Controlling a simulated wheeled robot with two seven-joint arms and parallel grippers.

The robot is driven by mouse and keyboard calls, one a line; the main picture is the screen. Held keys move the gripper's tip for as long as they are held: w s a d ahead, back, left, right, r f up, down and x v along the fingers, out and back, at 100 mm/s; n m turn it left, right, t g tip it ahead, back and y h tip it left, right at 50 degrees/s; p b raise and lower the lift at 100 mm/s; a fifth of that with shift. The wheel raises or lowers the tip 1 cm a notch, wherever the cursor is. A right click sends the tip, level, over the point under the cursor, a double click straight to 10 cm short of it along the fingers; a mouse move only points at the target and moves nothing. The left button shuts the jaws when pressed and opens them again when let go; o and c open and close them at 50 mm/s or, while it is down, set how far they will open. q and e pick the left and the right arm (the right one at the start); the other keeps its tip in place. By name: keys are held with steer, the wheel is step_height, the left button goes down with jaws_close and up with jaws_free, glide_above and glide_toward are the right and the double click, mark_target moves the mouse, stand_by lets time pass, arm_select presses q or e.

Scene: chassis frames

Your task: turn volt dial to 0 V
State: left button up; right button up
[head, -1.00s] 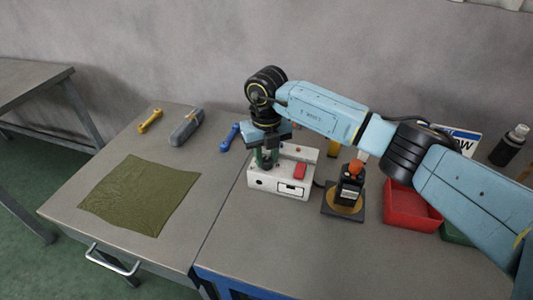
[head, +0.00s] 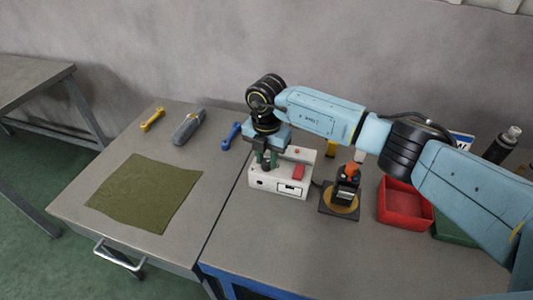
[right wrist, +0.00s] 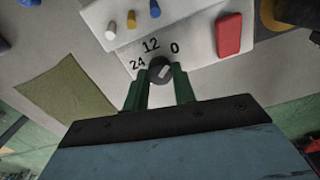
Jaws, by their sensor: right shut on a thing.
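The volt dial (right wrist: 160,70) is a small dark round knob with a pale pointer mark, on a white box (head: 293,188). The labels 24, 12 and 0 are printed around it in the right wrist view. The pale mark slants up and right, roughly toward the 0; exact alignment is hard to tell. My right gripper (right wrist: 161,84) has its green fingers on either side of the dial and is shut on it. In the head view my right gripper (head: 267,158) comes down over the box's left part and hides the dial. My left gripper is not in view.
The box carries a red switch (right wrist: 229,35) and several coloured posts. A dark device on a base (head: 345,190) and a red bin (head: 405,205) stand to the right. A green cloth (head: 145,195), yellow wrench (head: 152,119), grey tool (head: 188,127) and blue wrench (head: 231,135) lie left.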

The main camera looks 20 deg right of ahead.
mark_target(267, 161)
steer(key=shift+m, duration=0.6)
steer(key=o, duration=1)
steer(key=shift+r, duration=0.1)
step_height(267, 161, up, 13)
steer(key=shift+r, duration=0.15)
